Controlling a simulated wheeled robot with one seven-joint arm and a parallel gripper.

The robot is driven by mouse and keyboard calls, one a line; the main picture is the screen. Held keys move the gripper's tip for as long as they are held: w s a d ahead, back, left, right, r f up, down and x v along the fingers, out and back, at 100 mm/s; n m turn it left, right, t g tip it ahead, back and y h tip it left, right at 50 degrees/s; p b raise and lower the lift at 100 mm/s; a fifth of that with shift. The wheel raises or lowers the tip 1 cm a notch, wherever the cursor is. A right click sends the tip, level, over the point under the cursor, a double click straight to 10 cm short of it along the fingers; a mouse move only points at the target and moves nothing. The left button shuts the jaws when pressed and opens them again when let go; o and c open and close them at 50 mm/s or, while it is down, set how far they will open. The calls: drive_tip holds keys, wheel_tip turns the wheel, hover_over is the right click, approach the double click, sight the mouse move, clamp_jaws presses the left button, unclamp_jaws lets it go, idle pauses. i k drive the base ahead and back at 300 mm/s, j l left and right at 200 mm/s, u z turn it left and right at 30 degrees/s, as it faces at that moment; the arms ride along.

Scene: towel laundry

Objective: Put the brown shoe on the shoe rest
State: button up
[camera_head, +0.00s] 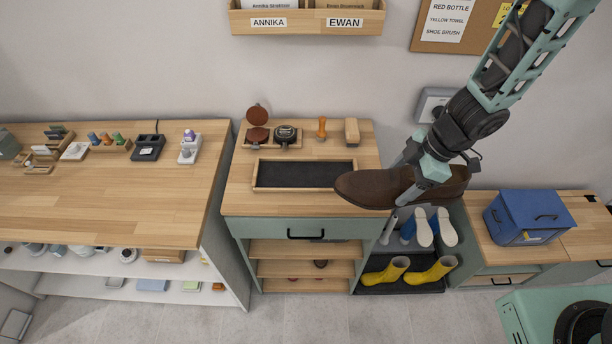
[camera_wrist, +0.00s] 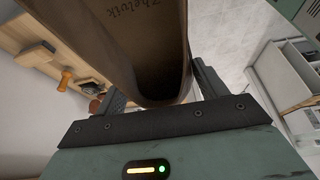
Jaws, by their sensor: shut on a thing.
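The brown shoe (camera_head: 375,188) is held up in my gripper (camera_head: 415,185) in the head view, with its toe pointing left. The toe shows over the right edge of the middle wooden cabinet top. In the wrist view the shoe (camera_wrist: 130,45) fills the space between my gripper's fingers (camera_wrist: 155,90), its opening facing the camera. The gripper is shut on it. The shoe rest appears to be the dark mat tray (camera_head: 262,175) with a wooden rim on the middle cabinet; it is empty. The shoe hides part of the cabinet's right edge.
At the back of the cabinet stand polish tins (camera_head: 285,135), a wooden-handled tool (camera_head: 322,128) and a brush (camera_head: 352,131). Yellow boots (camera_head: 430,272) and blue-white boots (camera_head: 422,229) stand on a low rack at right. A blue box (camera_head: 525,216) sits on the right-hand cabinet.

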sight(305, 176)
drive_tip(key=i+j, duration=0.45)
drive_tip(key=j, duration=0.25)
drive_tip(key=i+j, duration=0.25)
drive_tip(key=j, duration=0.15)
